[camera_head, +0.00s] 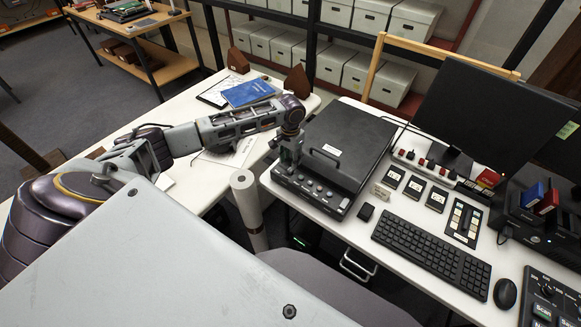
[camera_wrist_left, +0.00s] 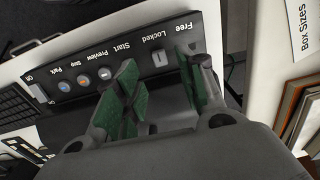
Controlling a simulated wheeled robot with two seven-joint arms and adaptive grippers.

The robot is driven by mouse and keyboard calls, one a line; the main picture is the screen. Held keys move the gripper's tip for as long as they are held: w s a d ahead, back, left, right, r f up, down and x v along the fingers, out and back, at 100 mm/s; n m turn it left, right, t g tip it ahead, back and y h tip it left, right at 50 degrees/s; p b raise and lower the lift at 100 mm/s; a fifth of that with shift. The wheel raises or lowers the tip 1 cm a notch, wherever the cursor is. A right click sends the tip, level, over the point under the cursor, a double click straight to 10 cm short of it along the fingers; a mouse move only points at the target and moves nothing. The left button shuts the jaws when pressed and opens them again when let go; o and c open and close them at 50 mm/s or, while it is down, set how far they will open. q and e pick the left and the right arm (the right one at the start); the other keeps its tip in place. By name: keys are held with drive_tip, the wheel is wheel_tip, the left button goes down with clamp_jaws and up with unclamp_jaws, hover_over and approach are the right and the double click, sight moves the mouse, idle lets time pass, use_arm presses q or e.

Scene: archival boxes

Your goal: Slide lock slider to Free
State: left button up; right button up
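The flatbed scanner (camera_head: 340,140) with a dark lid stands on the white desk, its button panel along the front left edge. In the left wrist view the panel (camera_wrist_left: 95,62) bears the labels Free, Locked, Start, Preview, Stop and Park. The pale lock slider (camera_wrist_left: 158,58) sits by the Locked label. My left gripper (camera_head: 287,160) is over the panel's far left end. In the wrist view its green-padded fingers (camera_wrist_left: 158,68) are open, one on each side of the slider, with no clear contact. The right finger hides the panel below Free. My right gripper is not in view.
A keyboard (camera_head: 432,250), a mouse (camera_head: 505,293) and a monitor (camera_head: 490,110) are right of the scanner. A white paper roll (camera_head: 246,195) stands in the gap between desks. A blue booklet (camera_head: 247,93) lies on the left desk.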

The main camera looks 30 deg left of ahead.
sight(290, 169)
use_arm(q)
drive_tip(key=shift+f, duration=2.75)
clamp_jaws()
